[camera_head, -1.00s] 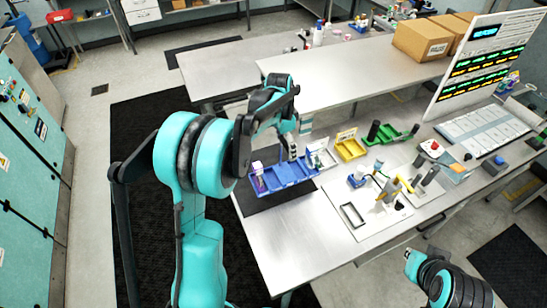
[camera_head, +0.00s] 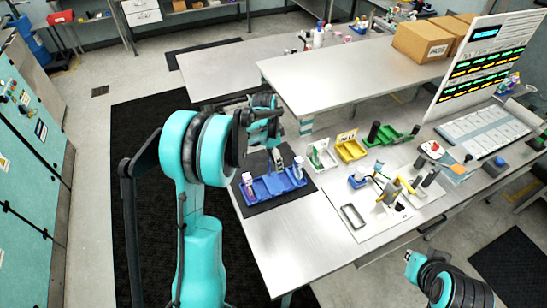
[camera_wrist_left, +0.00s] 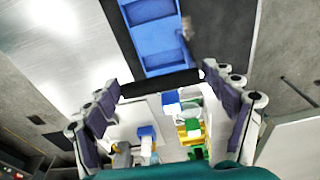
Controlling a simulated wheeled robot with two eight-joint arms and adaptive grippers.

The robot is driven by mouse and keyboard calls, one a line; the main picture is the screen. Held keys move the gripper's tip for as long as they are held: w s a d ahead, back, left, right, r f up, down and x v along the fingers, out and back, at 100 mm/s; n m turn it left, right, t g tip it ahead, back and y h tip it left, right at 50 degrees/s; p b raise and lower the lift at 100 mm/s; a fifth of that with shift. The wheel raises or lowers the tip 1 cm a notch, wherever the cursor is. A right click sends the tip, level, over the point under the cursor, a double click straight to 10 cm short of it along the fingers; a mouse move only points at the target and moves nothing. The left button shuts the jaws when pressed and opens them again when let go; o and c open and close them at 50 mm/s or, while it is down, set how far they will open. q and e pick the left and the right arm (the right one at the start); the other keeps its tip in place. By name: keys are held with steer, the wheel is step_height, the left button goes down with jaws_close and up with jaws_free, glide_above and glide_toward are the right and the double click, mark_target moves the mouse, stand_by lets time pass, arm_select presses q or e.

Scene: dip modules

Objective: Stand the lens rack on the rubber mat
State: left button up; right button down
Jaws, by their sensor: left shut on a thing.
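The lens rack is a blue tray with compartments (camera_head: 275,188), at the left end of the workbench over the dark rubber mat (camera_head: 291,201). It looks about level. A small purple-capped bottle stands at its left end and a pale one at its right end. My left gripper (camera_head: 276,162) is at the rack's back side, shut on the rack. In the left wrist view the blue rack (camera_wrist_left: 152,35) lies beyond the fingers, with the dark mat (camera_wrist_left: 215,45) beside it. I cannot tell whether the rack's underside touches the mat. My right gripper (camera_head: 410,257) is at the lower right, its fingers unclear.
A white-and-green holder (camera_head: 321,156), a yellow bin (camera_head: 351,149) and a green tray (camera_head: 398,136) stand right of the mat. A pale board with a black frame (camera_head: 354,215) and small tools lies further right. The bench's front left is clear.

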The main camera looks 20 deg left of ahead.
arm_select(q)
steer(key=o, duration=1.8)
steer(key=shift+f, duration=0.1)
steer(key=shift+c, duration=0.2)
steer(key=shift+r, duration=0.4)
step_height(320, 180, up, 11)
steer(key=s+p, duration=0.1)
steer(key=s+d+r+n+t+y, duration=0.1)
steer(key=s+d+r+n+t, duration=0.4)
steer(key=s, duration=0.6)
steer(key=s+d+f+n, duration=0.1)
steer(key=s+d+n, duration=0.1)
steer(key=s, duration=0.4)
steer(key=s+d+f+n+t, duration=0.1)
steer(key=s+d+f, duration=0.1)
steer(key=s+d, duration=0.2)
steer(key=shift+s+n, duration=0.4)
steer(key=shift+s, duration=0.65)
